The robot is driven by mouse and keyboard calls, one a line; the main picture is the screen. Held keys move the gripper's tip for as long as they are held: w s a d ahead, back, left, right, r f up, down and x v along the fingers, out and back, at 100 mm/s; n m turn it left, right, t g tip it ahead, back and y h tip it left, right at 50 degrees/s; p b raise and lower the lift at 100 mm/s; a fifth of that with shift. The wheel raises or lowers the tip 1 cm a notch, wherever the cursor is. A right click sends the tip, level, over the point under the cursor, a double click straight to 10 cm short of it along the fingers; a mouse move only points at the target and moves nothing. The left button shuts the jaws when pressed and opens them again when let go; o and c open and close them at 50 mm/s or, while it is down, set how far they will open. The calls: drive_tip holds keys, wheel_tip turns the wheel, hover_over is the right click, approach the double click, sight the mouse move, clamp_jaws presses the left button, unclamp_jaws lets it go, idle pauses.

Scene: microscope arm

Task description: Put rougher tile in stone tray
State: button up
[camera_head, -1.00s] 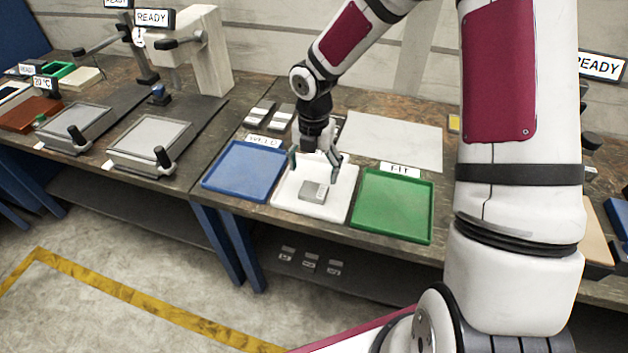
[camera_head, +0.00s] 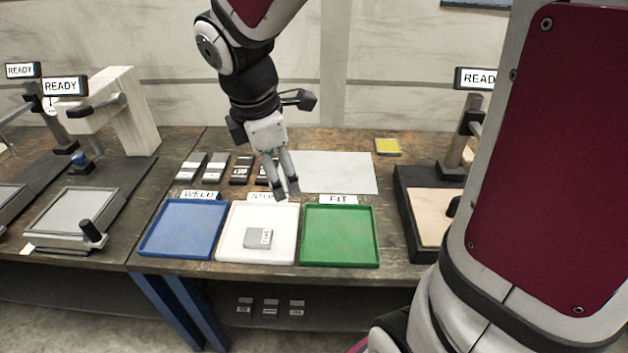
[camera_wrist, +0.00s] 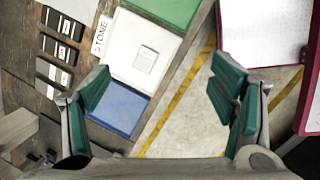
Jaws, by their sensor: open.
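The white stone tray (camera_head: 228,222) sits between the blue and green trays, its label partly hidden by my gripper in the head view. The wrist view shows the label STONE beside this tray (camera_wrist: 118,68). One grey tile (camera_head: 257,238) with a small pale label lies flat in it, near the middle. The tile also shows in the wrist view (camera_wrist: 145,58). My gripper (camera_head: 284,192) is open and empty, above the back right of the stone tray and apart from the tile. Its fingers stand wide apart in the wrist view (camera_wrist: 165,88).
The blue WELD tray (camera_head: 183,228) and green FIT tray (camera_head: 339,235) look empty. A pale sheet (camera_head: 338,172) lies behind them. A microscope stand (camera_head: 424,205) is on the right. Small tiles (camera_head: 270,307) lie below.

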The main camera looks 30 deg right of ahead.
drive_tip(key=s+r+m+t+y, duration=0.1)
drive_tip(key=s+r+m, duration=0.3)
drive_tip(key=s+m, duration=0.3)
drive_tip(key=s+a+r+m+t+y, duration=0.1)
drive_tip(key=s+r+m+t, duration=0.1)
drive_tip(key=s+m, duration=0.6)
drive_tip(key=shift+s+a+r+m, duration=0.15)
drive_tip(key=shift+a+r+m, duration=0.2)
drive_tip(key=shift+r, duration=0.5)
drive_tip(key=shift+d, duration=0.1)
